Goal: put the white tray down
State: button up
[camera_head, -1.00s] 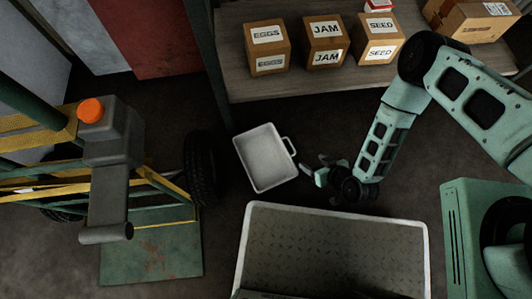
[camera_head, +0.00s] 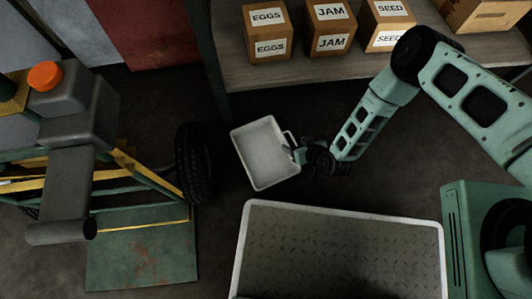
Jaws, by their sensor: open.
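The white tray (camera_head: 264,152) is a shallow rectangular tray with raised rims and a handle on its right side. It lies tilted in the picture, apparently on the dark floor, between the black wheel and my arm, and it looks empty. My gripper (camera_head: 297,153) is at the tray's right rim by the handle, with its jaws open. The fingers overlap the handle, so I cannot tell whether they touch it.
A shelf (camera_head: 300,72) at the back holds cardboard boxes marked eggs, jam and seed. A wheeled yellow and green cart (camera_head: 140,180) stands at left. A white-rimmed metal deck (camera_head: 340,250) fills the front. Bare floor (camera_head: 215,225) lies between cart and deck.

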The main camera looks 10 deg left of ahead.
aim_at(291, 146)
jog(key=b+x, duration=0.1)
jog(key=x, duration=0.2)
jog(key=shift+w+f+b, duration=0.2)
jog(key=shift+b, duration=0.15)
jog(key=shift+a+r, duration=0.1)
jog(key=c, duration=1.4)
